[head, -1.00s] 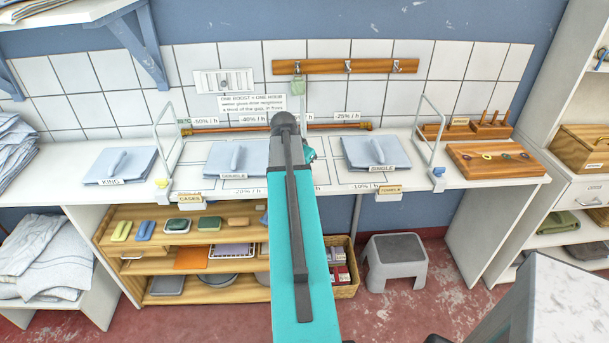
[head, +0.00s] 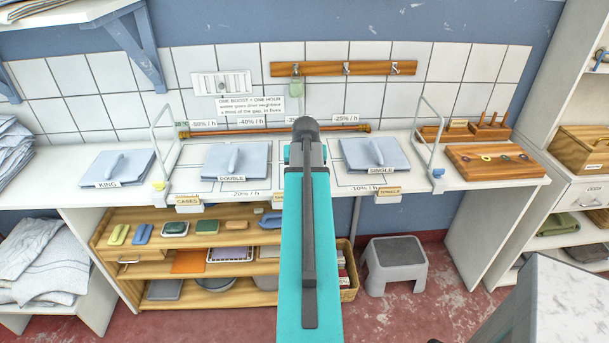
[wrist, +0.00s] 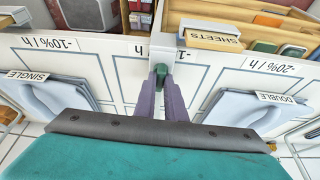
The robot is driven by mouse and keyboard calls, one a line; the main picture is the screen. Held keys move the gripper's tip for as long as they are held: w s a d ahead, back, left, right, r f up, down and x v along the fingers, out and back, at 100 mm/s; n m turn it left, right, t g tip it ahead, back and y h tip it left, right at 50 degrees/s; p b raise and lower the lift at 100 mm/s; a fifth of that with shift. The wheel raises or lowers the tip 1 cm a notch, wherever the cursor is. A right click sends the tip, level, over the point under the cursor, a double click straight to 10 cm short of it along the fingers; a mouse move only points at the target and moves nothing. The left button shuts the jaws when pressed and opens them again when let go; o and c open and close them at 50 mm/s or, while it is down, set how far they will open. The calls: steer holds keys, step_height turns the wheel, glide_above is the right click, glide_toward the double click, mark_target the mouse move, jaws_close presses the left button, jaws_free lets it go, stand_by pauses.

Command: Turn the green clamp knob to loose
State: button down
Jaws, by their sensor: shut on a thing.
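The green clamp knob (wrist: 161,70) shows in the wrist view at the counter's front edge, beside a white clamp block (wrist: 187,62). My gripper (wrist: 162,80) is shut on it, with a purple-grey finger on each side. Only a small green part of the knob shows between the fingertips, and I cannot read its turn position. In the head view my own arm hides the knob and my gripper.
Folded pads marked DOUBLE (head: 236,162) and SINGLE (head: 370,156) lie on the counter either side of my arm. Wire frames with a yellow knob (head: 160,185) and a blue knob (head: 438,173) stand farther out. A grey step stool (head: 395,265) is on the floor.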

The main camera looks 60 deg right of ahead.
steer(key=shift+n, duration=0.4)
steer(key=c, duration=1.8)
jaws_free()
steer(key=shift+r, duration=0.15)
steer(key=shift+b+v, duration=1.35)
steer(key=shift+v, duration=5.45)
steer(key=shift+s, duration=0.1)
